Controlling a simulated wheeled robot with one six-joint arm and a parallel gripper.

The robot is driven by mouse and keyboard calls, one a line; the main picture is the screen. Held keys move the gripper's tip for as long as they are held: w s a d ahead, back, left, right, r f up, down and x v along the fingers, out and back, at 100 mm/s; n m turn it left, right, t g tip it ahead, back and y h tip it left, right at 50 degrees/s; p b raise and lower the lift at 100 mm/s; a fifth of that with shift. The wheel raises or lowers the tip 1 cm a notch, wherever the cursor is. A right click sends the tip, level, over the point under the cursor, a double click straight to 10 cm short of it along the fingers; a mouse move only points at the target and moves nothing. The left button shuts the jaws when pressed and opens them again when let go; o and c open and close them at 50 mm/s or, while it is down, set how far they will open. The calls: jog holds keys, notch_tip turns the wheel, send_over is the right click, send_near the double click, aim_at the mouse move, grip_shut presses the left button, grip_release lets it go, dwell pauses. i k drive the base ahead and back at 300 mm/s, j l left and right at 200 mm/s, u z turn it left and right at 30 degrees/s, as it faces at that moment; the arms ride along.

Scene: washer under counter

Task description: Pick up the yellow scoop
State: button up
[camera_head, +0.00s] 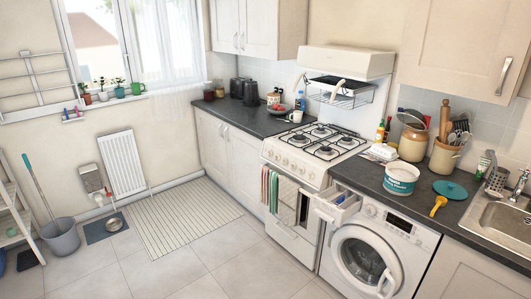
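The yellow scoop (438,206) lies on the dark worktop (412,208) above the washing machine, close to the front edge. It is small in the picture, with one end near the edge and the other pointing back. A teal round lid (450,190) lies just behind it and to its right. A white and teal tub (400,179) stands to its left with its top open. No gripper shows in this view, so its state cannot be seen.
The washing machine's (368,253) detergent drawer (337,204) is pulled out. The sink (503,213) is to the right. Stoneware jars (413,142) and a utensil crock (444,156) stand behind. A striped mat (183,217) and a bucket (61,238) are on the otherwise fairly open floor.

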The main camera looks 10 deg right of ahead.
aim_at(440, 201)
jog(key=z, duration=1.5)
